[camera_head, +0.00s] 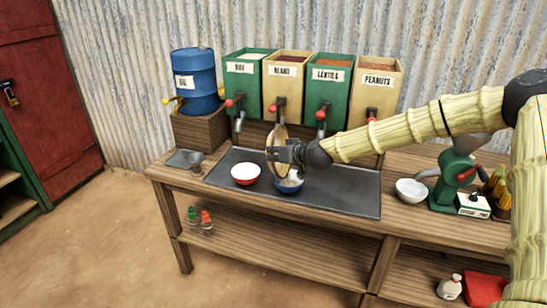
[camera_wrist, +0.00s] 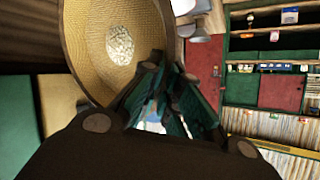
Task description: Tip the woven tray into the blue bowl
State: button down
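The woven tray (camera_head: 281,140) is round and tan with a dark rim. It stands tilted steeply on edge above the counter. My gripper (camera_head: 284,153) is shut on its rim; the wrist view shows the fingers (camera_wrist: 165,100) at the edge of the tray (camera_wrist: 80,45). A pale speckled patch (camera_wrist: 120,45) shows at the middle of the tray's inner face; I cannot tell if it is loose food or part of the weave. The blue bowl (camera_head: 291,187) stands on the dark mat just below the gripper, partly hidden by it, with something pale inside.
A red bowl (camera_head: 245,180) stands left of the blue bowl on the dark mat (camera_head: 340,195). A white bowl (camera_head: 410,192) and a green grinder (camera_head: 455,180) are at the right. Labelled dispensers (camera_head: 328,85) and a blue oil drum (camera_head: 196,75) line the back. The mat's right part is clear.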

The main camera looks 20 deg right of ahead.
jog(key=shift+s+d+f+m+t+y+b, duration=0.15)
jog(key=shift+s+d+t+y+b, duration=0.35)
jog(key=shift+b, duration=2.1)
jog(key=shift+s+d+m+t+y+b, duration=0.3)
jog(key=shift+d+b, duration=0.35)
jog(key=shift+b, duration=1.95)
jog(key=shift+s+d+f+m+t+y+b, duration=0.15)
jog(key=shift+s+d+t+y+b, duration=0.3)
jog(key=shift+b, duration=2.15)
